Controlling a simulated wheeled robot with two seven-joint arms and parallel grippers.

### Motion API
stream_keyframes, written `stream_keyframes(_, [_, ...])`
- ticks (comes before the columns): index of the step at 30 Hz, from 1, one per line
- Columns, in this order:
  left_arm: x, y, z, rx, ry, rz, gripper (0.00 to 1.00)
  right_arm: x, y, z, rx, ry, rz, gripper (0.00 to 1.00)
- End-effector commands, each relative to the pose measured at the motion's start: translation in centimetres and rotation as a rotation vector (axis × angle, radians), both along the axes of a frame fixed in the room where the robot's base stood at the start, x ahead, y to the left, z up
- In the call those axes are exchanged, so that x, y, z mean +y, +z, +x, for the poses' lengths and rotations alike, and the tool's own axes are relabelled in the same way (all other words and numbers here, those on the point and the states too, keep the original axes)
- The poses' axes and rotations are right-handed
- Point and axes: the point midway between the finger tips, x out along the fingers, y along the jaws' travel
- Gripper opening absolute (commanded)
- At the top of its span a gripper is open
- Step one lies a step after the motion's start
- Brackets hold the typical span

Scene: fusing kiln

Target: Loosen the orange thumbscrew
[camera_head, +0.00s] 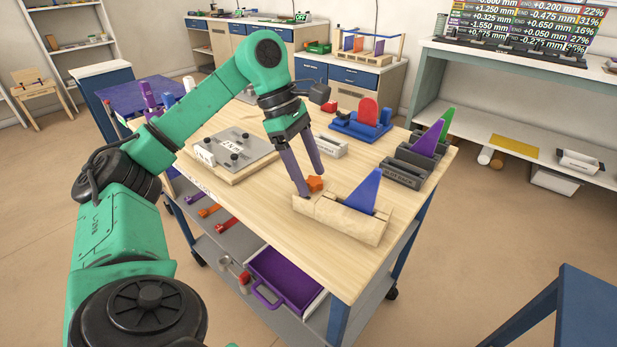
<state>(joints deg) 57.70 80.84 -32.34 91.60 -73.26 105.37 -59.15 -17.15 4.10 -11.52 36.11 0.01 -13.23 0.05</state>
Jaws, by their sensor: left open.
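The orange thumbscrew (316,184) sits at the back left end of a pale wooden block (335,222) on the near side of the cart top. A blue triangular plate (364,190) stands upright in this block. My left gripper (311,183) points down with its two grey-purple fingers spread. One fingertip is to the left of the thumbscrew and the other is behind it. I cannot tell whether either finger touches it. My right gripper is not in view.
Behind stand a dark rack (398,175) with purple and green plates, a small white-grey tray (331,147) and a blue fixture with a red piece (368,112). A grey metal plate (234,154) lies on a board to the left. The near left cart top is clear.

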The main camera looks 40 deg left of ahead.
Motion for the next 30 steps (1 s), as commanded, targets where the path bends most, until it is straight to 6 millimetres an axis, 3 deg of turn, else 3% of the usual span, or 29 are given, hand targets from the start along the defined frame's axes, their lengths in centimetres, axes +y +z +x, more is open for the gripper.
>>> stream_keyframes(5, [0.0, 0.0, 0.0, 0.0, 0.001, 0.0, 0.73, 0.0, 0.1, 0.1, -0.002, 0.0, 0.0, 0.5])
stream_keyframes(6, [0.0, 0.0, 0.0, 0.0, 0.0, 0.0, 0.69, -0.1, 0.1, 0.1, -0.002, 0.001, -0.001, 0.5])
stream_keyframes(9, [0.0, 0.0, 0.0, 0.0, 0.0, 0.0, 0.31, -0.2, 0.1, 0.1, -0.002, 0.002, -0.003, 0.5])
stream_keyframes(12, [0.0, 0.0, 0.0, 0.0, 0.0, 0.0, 0.0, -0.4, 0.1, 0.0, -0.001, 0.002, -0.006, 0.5])
stream_keyframes(22, [0.0, -0.1, 0.0, 0.0, 0.031, 0.0, 0.0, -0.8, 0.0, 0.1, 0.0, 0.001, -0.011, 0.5])
stream_keyframes(30, [-0.1, -0.2, -0.2, 0.0, 0.169, 0.001, 0.0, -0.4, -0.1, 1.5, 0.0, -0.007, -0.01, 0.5])
